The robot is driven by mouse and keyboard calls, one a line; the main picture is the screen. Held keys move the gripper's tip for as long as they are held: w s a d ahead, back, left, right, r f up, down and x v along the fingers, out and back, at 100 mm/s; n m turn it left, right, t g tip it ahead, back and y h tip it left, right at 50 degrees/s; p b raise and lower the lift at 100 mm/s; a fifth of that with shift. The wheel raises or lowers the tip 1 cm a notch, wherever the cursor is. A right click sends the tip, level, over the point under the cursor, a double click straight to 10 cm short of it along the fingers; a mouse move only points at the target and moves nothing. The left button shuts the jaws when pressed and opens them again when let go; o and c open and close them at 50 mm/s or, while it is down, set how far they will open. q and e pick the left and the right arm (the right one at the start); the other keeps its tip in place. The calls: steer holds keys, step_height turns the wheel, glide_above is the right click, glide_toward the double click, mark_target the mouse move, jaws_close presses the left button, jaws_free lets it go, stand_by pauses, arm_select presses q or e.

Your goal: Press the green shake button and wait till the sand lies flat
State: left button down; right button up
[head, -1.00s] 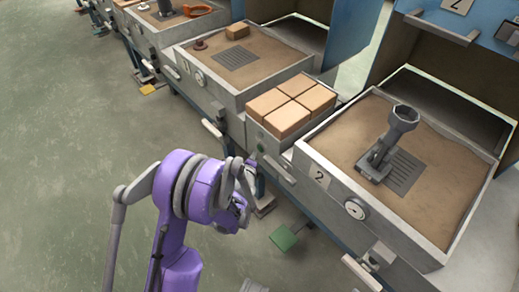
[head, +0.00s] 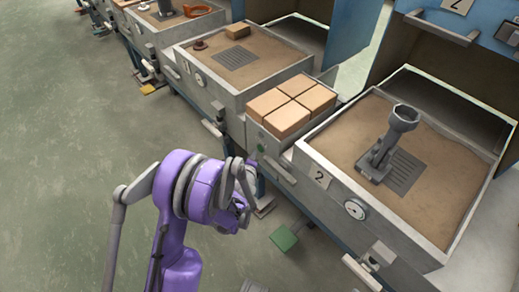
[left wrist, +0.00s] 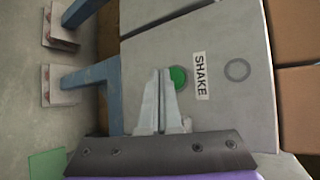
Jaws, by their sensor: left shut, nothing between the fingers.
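The green shake button (left wrist: 179,77) sits on a grey panel beside the label "SHAKE" (left wrist: 200,75) in the left wrist view. It shows small in the head view (head: 261,148). My left gripper (left wrist: 162,72) is shut and empty, its tips just left of the button and partly overlapping its edge. I cannot tell whether they touch the panel. In the head view, the left gripper (head: 254,158) is at the panel front. Sand (head: 342,132) fills box 2, with a grey funnel-topped stand (head: 385,142) over a grate. The sand's fine relief is too small to judge.
Several tan blocks (head: 290,108) lie on the unit above the panel. Box 1 (head: 270,45) also holds sand, with one block. A green pedal (head: 285,238) is near the floor. A dial (head: 355,209) is on box 2's front. The floor at left is clear.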

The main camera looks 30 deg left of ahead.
arm_select(q)
steer(key=shift+w+d, duration=0.15)
steer(key=shift+w, duration=0.25)
steer(key=shift+w+d, duration=0.2)
steer(key=shift+w, duration=0.2)
stand_by(0.7)
steer(key=shift+s+a, duration=0.1)
steer(key=shift+s, duration=0.05)
steer(key=shift+s+a+b, duration=0.25)
steer(key=shift+s+b, duration=0.2)
steer(key=shift+s, duration=0.2)
steer(key=shift+s+a+b, duration=0.1)
steer(key=shift+s+a, duration=0.2)
steer(key=shift+s, duration=0.45)
steer(key=shift+s+a+b, duration=0.1)
steer(key=shift+s+a, duration=0.25)
steer(key=shift+s, duration=0.45)
steer(key=shift+s+a+b, duration=0.1)
steer(key=shift+s+a, duration=0.2)
steer(key=shift+s, duration=0.45)
